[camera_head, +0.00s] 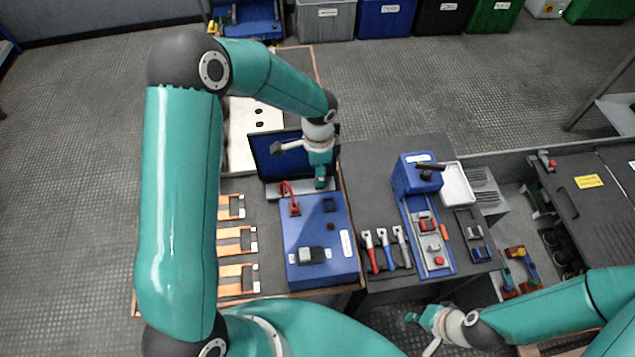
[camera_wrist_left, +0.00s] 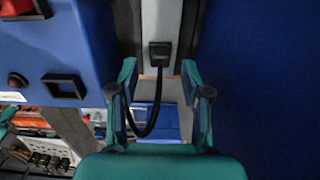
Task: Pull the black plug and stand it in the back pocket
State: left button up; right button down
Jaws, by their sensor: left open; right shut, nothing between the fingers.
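The black plug (camera_wrist_left: 160,52) sits in a pale strip in the left wrist view, with a black cable (camera_wrist_left: 150,125) looping down from it. My left gripper (camera_wrist_left: 158,85) is open, its two fingers to either side of the cable and just short of the plug. In the head view my left gripper (camera_head: 320,184) is behind the blue box (camera_head: 318,232) and hides the plug. A black-framed square pocket (camera_head: 329,204) is in the back right of the box top; it also shows in the left wrist view (camera_wrist_left: 65,87). My right gripper (camera_head: 428,325) is shut and empty at the lower right.
A red piece with a red cable (camera_head: 294,207) stands on the box's back left. A dark blue panel (camera_head: 278,155) stands close to my left gripper. Orange-framed parts (camera_head: 236,240) lie left of the box.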

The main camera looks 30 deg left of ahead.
pick_arm(q)
jog(key=shift+f+b, duration=0.9)
jog(key=shift+f, duration=0.7)
pick_arm(e)
notch_tip(320, 180, down, 3)
jog(key=shift+r, duration=0.1)
jog(key=shift+f, duration=0.25)
pick_arm(q)
grip_shut()
jog(key=shift+r, duration=0.2)
pick_arm(e)
jog(key=shift+r, duration=0.15)
